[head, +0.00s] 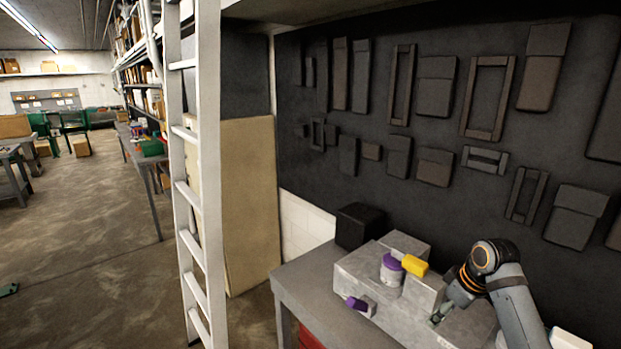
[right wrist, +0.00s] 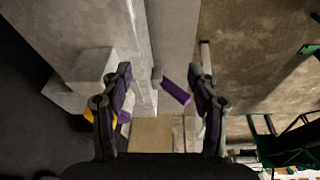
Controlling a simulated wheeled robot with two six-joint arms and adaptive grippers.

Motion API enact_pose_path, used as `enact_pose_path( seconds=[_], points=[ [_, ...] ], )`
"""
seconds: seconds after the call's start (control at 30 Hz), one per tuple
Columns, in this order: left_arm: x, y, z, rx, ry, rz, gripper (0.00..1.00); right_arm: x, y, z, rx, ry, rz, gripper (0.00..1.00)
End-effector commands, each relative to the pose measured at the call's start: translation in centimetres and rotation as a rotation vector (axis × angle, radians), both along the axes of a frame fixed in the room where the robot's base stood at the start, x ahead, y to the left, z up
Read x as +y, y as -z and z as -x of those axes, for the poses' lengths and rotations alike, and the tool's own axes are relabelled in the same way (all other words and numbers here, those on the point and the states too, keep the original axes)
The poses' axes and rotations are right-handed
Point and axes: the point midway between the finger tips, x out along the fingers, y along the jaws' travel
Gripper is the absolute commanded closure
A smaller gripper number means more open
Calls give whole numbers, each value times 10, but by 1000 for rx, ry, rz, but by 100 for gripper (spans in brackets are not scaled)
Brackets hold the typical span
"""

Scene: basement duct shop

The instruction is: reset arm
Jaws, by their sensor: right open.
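My right arm comes in from the lower right in the head view, and its gripper (head: 440,316) hangs low over the grey blocks on the bench. In the right wrist view the two fingers of this gripper (right wrist: 159,72) are spread apart with nothing clamped between them. A purple piece (right wrist: 175,92) shows between the fingers, closer to the right one, seemingly beyond them. Part of a yellow thing (right wrist: 88,116) shows behind the left finger. My left gripper is in neither view.
The grey bench (head: 305,292) holds grey blocks (head: 365,267), a white tub with a purple lid (head: 391,270), a yellow block (head: 414,265), a small purple-and-white item (head: 361,305) and a black box (head: 359,226). A dark wall panel (head: 430,130) stands behind. A white ladder (head: 207,150) stands left, beside open floor.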

Motion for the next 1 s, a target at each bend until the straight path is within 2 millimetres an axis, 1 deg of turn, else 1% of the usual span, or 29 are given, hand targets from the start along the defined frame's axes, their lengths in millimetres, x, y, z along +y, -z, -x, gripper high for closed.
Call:
enact_pose_path(
  seconds=[0.03,0.1,0.17,0.2,0.27,0.3,0.37,0.4,0.47,0.5,0.57,0.7,0.83,0.97,1.0],
  points=[
    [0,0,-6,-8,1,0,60,7,17,10,9,11,9,40],
    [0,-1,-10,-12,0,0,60,17,39,24,16,39,24,40],
    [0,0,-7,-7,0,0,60,26,58,39,19,66,35,40],
    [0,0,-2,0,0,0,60,32,72,51,21,86,42,40],
    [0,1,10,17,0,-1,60,42,91,73,22,122,49,40],
    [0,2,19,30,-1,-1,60,49,103,89,21,150,53,40],
    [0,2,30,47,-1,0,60,58,118,113,18,195,58,40],
    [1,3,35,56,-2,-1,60,63,125,128,14,224,60,40],
    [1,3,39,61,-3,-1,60,69,133,149,9,264,61,40],
    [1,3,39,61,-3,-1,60,72,136,162,7,291,61,40],
    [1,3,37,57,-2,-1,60,75,139,179,1,326,61,40],
    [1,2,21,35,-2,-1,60,80,142,213,-9,403,61,40],
    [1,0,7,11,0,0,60,81,139,241,-17,471,61,40],
    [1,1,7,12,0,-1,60,81,133,266,-28,537,63,40],
    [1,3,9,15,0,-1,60,79,140,268,-27,550,66,40]
  ],
)
